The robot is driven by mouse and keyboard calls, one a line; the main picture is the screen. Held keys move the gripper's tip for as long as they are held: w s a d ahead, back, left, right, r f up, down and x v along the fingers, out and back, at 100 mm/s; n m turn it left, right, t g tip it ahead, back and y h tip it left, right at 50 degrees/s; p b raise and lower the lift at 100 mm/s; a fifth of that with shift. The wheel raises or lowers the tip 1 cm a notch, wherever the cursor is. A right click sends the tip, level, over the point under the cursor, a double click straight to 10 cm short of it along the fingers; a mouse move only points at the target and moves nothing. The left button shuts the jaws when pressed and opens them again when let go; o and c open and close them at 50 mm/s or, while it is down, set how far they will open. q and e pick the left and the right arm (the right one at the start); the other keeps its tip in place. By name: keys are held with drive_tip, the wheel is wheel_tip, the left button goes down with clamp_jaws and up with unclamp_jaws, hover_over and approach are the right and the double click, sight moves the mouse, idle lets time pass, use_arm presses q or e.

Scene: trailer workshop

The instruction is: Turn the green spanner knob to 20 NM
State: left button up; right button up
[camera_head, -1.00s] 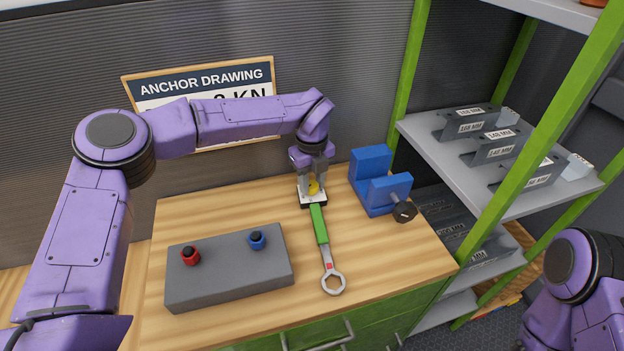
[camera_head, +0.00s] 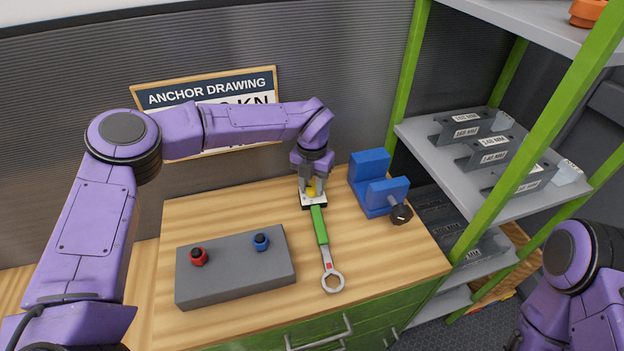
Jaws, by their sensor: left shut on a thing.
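The green spanner (camera_head: 319,226) lies on the wooden workbench with its ring end (camera_head: 332,281) toward the front edge. At its far end is a white and black head with a yellow knob (camera_head: 311,191). My left gripper (camera_head: 311,186) points down over that end and is shut on the yellow knob, with its fingers partly hiding it. The knob's setting is too small to read. My right arm shows at the lower right, but its gripper is out of view.
A grey block (camera_head: 236,267) with a red and a blue knob sits left of the spanner. A blue vise (camera_head: 377,185) stands to the right. A green-framed shelf with labelled grey blocks (camera_head: 482,150) is further right. An anchor drawing board (camera_head: 205,88) hangs behind.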

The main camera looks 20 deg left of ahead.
use_arm(q)
drive_tip(key=m+p, duration=0.1)
drive_tip(key=m, duration=0.2)
drive_tip(key=m+p, duration=0.1)
drive_tip(key=m, duration=0.2)
drive_tip(key=shift+s+f+m+p, duration=0.2)
drive_tip(key=shift+m+p, duration=0.5)
drive_tip(key=shift+m, duration=0.8)
drive_tip(key=shift+m+p, duration=0.4)
drive_tip(key=shift+m, duration=0.9)
drive_tip(key=shift+w+d, duration=0.1)
drive_tip(key=o, duration=1.1)
drive_tip(key=shift+c, duration=0.2)
drive_tip(key=shift+w, duration=0.15)
drive_tip(key=shift+r, duration=0.1)
